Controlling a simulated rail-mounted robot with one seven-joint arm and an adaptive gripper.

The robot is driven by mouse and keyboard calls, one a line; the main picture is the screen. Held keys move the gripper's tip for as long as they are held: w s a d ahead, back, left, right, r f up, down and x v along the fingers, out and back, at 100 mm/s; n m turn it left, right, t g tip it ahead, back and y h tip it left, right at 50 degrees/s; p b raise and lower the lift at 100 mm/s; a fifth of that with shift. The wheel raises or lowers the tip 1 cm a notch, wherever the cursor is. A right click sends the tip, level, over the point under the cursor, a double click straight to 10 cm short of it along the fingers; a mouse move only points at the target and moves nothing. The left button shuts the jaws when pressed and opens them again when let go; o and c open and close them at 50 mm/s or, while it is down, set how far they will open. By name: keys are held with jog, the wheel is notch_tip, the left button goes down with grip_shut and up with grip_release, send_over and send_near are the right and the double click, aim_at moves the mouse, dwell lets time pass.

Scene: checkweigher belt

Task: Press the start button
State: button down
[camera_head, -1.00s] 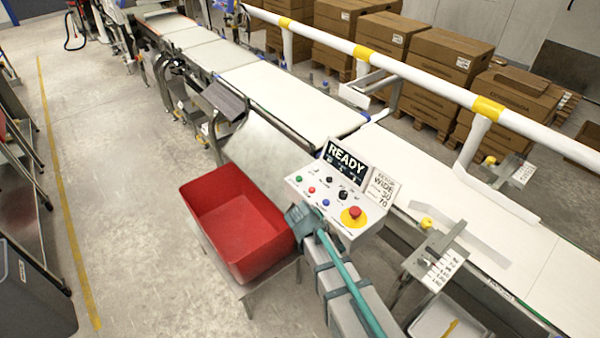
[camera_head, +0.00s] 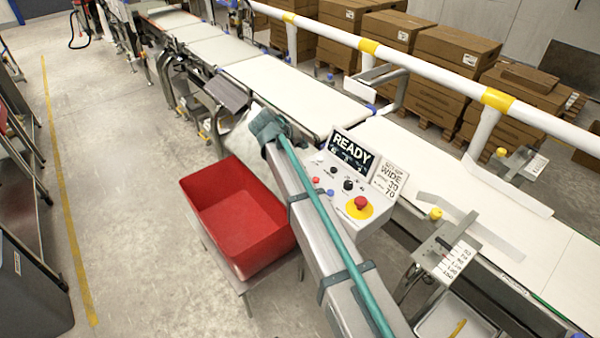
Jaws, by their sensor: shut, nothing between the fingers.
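The control box (camera_head: 377,221) stands beside the belt, with a display (camera_head: 350,150) reading READY. Its sloped face shows a red button (camera_head: 315,180), a blue button (camera_head: 330,193), black knobs (camera_head: 348,185) and a red mushroom button on a yellow disc (camera_head: 361,203). The labels are too small to read. No green button shows now; my arm covers the left edge of the panel.
A red bin (camera_head: 235,215) sits on a stand left of my arm. The white conveyor belt (camera_head: 420,160) runs behind the box. A white guard rail with yellow bands (camera_head: 497,98) crosses above it. A sign card (camera_head: 391,180) stands right of the display.

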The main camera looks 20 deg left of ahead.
jog(key=shift+w+a+r, duration=0.4)
jog(key=shift+r, duration=0.1)
jog(key=shift+f, duration=0.1)
notch_tip(320, 180, down, 8)
jog(key=b, duration=0.2)
jog(key=shift+r+b, duration=0.25)
jog(key=shift+b, duration=0.15)
jog(key=shift+f+b, duration=0.3)
jog(key=shift+f, duration=0.3)
dwell(0.8)
jog(key=shift+f+b, duration=0.4)
jog(key=shift+f, duration=0.05)
